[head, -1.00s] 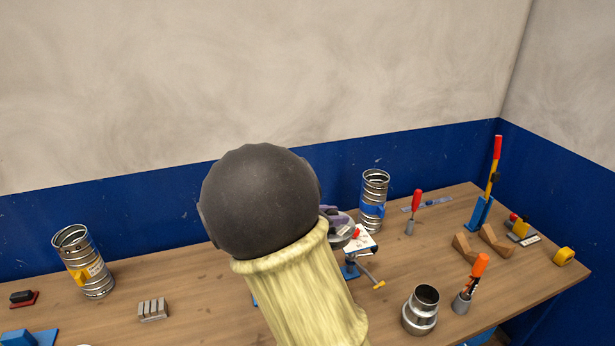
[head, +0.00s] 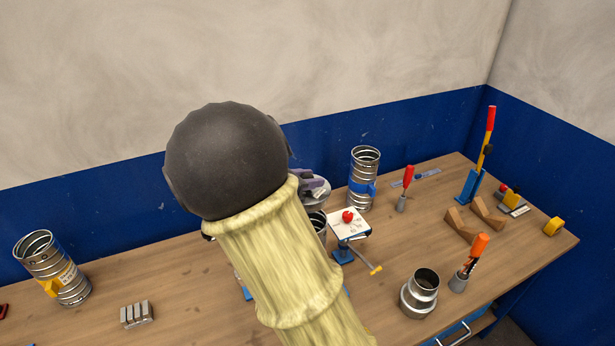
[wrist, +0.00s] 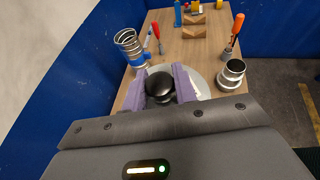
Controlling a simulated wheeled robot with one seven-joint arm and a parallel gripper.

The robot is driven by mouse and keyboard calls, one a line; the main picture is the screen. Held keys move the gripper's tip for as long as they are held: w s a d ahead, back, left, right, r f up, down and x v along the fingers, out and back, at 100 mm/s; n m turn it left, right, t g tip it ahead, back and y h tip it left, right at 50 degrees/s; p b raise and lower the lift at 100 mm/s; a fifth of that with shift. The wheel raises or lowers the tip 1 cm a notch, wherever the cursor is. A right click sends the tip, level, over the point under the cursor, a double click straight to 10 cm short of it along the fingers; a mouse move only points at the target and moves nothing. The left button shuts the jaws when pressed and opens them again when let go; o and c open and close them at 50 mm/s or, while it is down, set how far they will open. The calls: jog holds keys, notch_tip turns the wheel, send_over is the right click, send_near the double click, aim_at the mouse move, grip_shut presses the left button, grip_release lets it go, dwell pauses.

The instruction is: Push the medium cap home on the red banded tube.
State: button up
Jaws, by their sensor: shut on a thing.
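My gripper (wrist: 171,83) has purple fingers shut on the black knob (wrist: 158,86) of a round grey cap (wrist: 203,84). In the head view my gripper (head: 305,182) and the cap (head: 320,192) show just right of my arm. A metal tube (head: 319,228) stands open just below the cap, mostly hidden by my arm. The cap appears above it and apart from it. No red band shows on the visible part of this tube, and the cap's size cannot be judged.
A blue-banded tube (head: 364,166) stands behind at right, a yellow-banded tube (head: 58,275) at far left. A stand with a white plate and red knob (head: 347,216) is close by on the right. A metal reducer (head: 420,295) and orange-handled tool (head: 477,250) stand at front right.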

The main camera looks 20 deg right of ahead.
jog(key=shift+w, duration=0.15)
jog(key=shift+f+b, duration=1.7)
jog(key=shift+f, duration=1.25)
jog(key=shift+f+b, duration=1.25)
jog(key=shift+f, duration=0.85)
dwell(0.3)
jog(key=o, duration=1.1)
jog(key=shift+o, duration=0.2)
